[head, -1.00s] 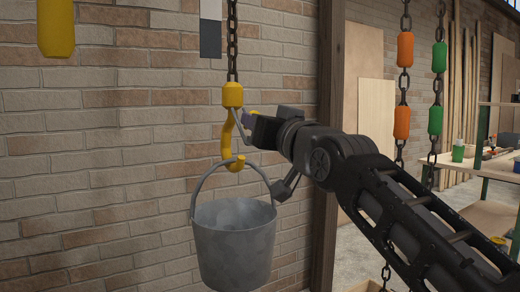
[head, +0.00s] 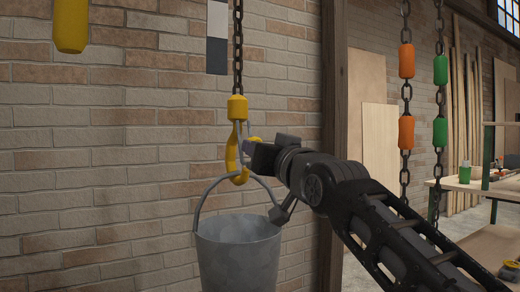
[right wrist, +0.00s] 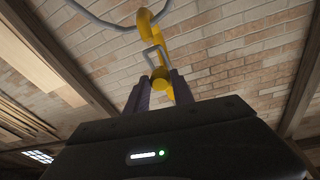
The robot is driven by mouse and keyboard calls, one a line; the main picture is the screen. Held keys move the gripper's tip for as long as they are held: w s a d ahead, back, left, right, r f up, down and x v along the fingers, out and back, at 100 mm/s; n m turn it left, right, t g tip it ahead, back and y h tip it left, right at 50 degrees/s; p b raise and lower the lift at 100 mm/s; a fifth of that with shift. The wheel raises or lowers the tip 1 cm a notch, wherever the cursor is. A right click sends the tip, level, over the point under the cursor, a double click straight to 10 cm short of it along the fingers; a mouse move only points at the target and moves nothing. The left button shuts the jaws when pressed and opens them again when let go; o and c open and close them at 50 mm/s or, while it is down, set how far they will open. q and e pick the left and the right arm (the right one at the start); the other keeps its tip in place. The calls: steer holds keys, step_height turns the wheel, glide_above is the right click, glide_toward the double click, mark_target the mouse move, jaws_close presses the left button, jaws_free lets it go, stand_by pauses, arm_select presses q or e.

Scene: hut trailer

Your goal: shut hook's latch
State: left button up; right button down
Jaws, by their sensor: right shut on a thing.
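A yellow hook (head: 231,150) hangs on a dark chain in front of a brick wall. A grey bucket (head: 238,252) hangs from it, its wire handle (head: 208,188) passing through the hook's curve. The hook's latch, a thin grey wire loop, shows in the right wrist view (right wrist: 149,54), beside the yellow hook (right wrist: 144,20). My right gripper (head: 249,150) is at the hook's right side, just below its yellow collar (head: 237,107). In the right wrist view its purple fingers (right wrist: 160,78) are shut on the latch; the exact contact is partly hidden. My left gripper is out of view.
A dark post (head: 334,120) stands behind my right arm. Chains with orange (head: 407,60) and green (head: 440,70) sleeves hang at the right, with a workbench (head: 475,184) beyond. Another yellow piece (head: 71,25) hangs at the upper left.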

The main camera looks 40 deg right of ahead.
steer(key=shift+w+d+f, duration=0.1)
steer(key=shift+w+f, duration=0.1)
steer(key=shift+f, duration=0.2)
steer(key=shift+w+d+f, duration=0.1)
steer(key=shift+w+f, duration=0.05)
steer(key=shift+f, duration=0.25)
steer(key=c, duration=1.5)
jaws_free()
steer(key=shift+o, duration=0.9)
steer(key=shift+w+d+f, duration=0.1)
steer(key=shift+w, duration=0.1)
steer(key=shift+o, duration=1.1)
steer(key=shift+s+r, duration=0.15)
steer(key=shift+r, duration=0.2)
steer(key=shift+s, duration=0.1)
steer(key=v, duration=0.7)
steer(key=shift+s+a, duration=0.2)
steer(key=shift+s, duration=0.1)
